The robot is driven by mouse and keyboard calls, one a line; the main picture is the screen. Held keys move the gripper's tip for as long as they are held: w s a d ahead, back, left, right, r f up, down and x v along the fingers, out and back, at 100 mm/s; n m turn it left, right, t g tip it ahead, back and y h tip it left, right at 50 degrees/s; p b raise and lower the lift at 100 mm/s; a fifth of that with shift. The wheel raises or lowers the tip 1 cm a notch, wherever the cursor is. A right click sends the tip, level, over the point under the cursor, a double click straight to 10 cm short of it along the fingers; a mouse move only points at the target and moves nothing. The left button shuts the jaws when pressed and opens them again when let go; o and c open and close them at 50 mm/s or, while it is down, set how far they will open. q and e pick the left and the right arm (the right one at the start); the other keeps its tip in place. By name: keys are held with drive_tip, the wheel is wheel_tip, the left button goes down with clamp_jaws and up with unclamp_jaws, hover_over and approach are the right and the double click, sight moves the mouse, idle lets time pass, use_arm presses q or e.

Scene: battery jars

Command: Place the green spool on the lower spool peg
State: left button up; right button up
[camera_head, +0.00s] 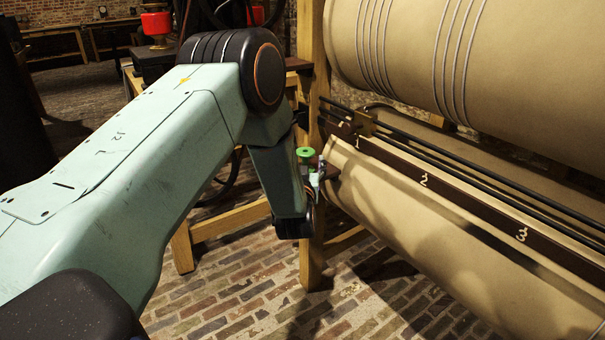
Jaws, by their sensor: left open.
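The small green spool (305,154) shows just beyond the end of my left arm, beside the wooden post. Its lower part is hidden, so I cannot tell what bears it. My left gripper (317,176) is open, small in the picture and partly hidden by my own wrist. It is right by the spool, just below and to its right; I cannot tell whether they touch. A lower spool peg cannot be made out here. My right gripper is not in view.
A wooden post (312,120) stands by my wrist. Large tan rollers (450,230) and a dark numbered rail (470,205) fill the right side. A red object (156,24) stands at the back. Brick floor (235,290) is open below.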

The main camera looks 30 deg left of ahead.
use_arm(q)
drive_tip(key=p+v, duration=0.2)
drive_tip(key=v, duration=0.7)
drive_tip(key=s+d+f+m+g+h, duration=0.2)
drive_tip(key=s+d+f+g+h, duration=0.1)
drive_tip(key=s+f, duration=0.45)
drive_tip(key=s+d+f+m+g+h, duration=0.1)
drive_tip(key=s+d+f+g+h, duration=0.25)
drive_tip(key=s+f, duration=0.4)
drive_tip(key=s+d+f+g, duration=0.2)
drive_tip(key=s+g, duration=0.1)
drive_tip(key=s, duration=0.4)
drive_tip(key=s+d+f+m+g+h, duration=0.1)
drive_tip(key=s+d+f+g, duration=0.1)
drive_tip(key=s, duration=0.6)
drive_tip(key=s+d+f+m+g+h, duration=0.1)
drive_tip(key=s+d+f+g, duration=0.1)
drive_tip(key=s, duration=0.6)
drive_tip(key=shift+s+f+g, duration=0.2)
drive_tip(key=shift+f+g, duration=0.3)
drive_tip(key=shift+g, duration=0.75)
